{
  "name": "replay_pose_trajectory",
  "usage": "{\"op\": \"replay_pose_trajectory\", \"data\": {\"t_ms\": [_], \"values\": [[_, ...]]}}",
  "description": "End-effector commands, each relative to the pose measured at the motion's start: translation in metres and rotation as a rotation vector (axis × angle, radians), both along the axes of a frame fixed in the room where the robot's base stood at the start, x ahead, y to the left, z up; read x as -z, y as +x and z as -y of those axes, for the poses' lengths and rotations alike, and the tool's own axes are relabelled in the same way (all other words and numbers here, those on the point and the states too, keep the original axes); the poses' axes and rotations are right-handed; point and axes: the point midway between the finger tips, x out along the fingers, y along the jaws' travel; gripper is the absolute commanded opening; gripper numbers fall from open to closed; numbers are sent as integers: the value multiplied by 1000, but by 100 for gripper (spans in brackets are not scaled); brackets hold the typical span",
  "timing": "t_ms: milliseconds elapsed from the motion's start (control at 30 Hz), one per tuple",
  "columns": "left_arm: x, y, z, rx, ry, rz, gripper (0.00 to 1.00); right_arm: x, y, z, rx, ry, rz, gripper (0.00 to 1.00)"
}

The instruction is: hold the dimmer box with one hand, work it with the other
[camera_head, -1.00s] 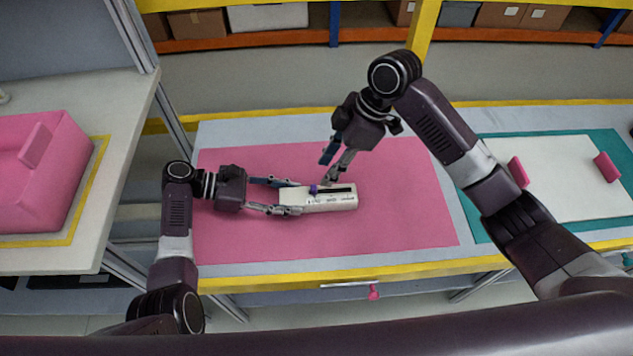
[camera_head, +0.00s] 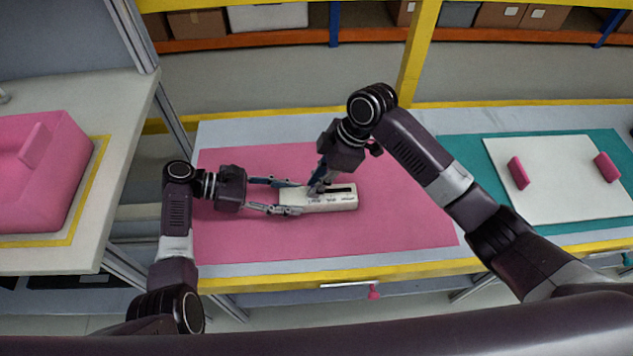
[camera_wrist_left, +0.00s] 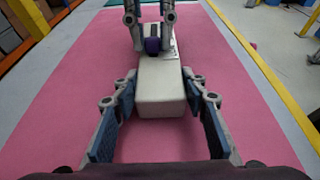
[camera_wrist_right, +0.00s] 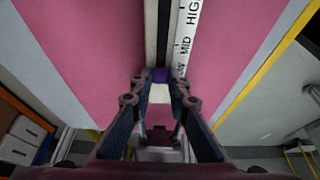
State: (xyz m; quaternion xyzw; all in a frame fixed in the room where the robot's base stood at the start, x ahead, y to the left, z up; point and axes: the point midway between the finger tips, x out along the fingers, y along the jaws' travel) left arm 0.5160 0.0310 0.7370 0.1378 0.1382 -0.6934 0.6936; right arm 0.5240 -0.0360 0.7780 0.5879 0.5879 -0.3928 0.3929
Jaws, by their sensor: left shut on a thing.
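The white dimmer box (camera_head: 335,203) lies flat on the pink mat, with a dark slot and printed marks along its top. My left gripper (camera_head: 290,197) is shut on the box's left end, one finger on each side, as the left wrist view (camera_wrist_left: 160,90) shows. The purple slider (camera_wrist_right: 160,75) is at the LOW end of the slot, with MID and HIGH farther along. My right gripper (camera_head: 317,190) points down over the slider. Its fingers stand apart on either side of the slider in the right wrist view (camera_wrist_right: 159,82). The head view mostly hides the slider.
The pink mat (camera_head: 400,220) is clear around the box. A white board (camera_head: 555,165) with two pink blocks lies on a teal mat at the right. A pink bin (camera_head: 65,160) stands on the left table. A drawer with a pink knob (camera_head: 374,292) is in front.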

Motion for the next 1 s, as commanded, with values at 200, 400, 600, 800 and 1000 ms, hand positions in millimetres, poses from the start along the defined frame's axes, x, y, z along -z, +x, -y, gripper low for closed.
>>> {"op": "replay_pose_trajectory", "data": {"t_ms": [200, 400, 600, 800, 1000], "values": [[0, 0, 0, 1, 0, -1, 1, 0, 0, 0, 0, 0, 0, 0], [0, 0, 0, 1, 1, -1, 1, 0, 0, 1, 1, 0, 0, 0], [1, 0, 0, 0, 1, -1, 1, 1, 1, 36, 5, -4, -1, 0], [1, 0, -1, 0, 1, -1, 1, 1, 0, 76, 4, -4, -2, 0], [1, 0, -1, -1, 2, -1, 1, 0, 0, 86, 2, -3, 0, 0]]}}
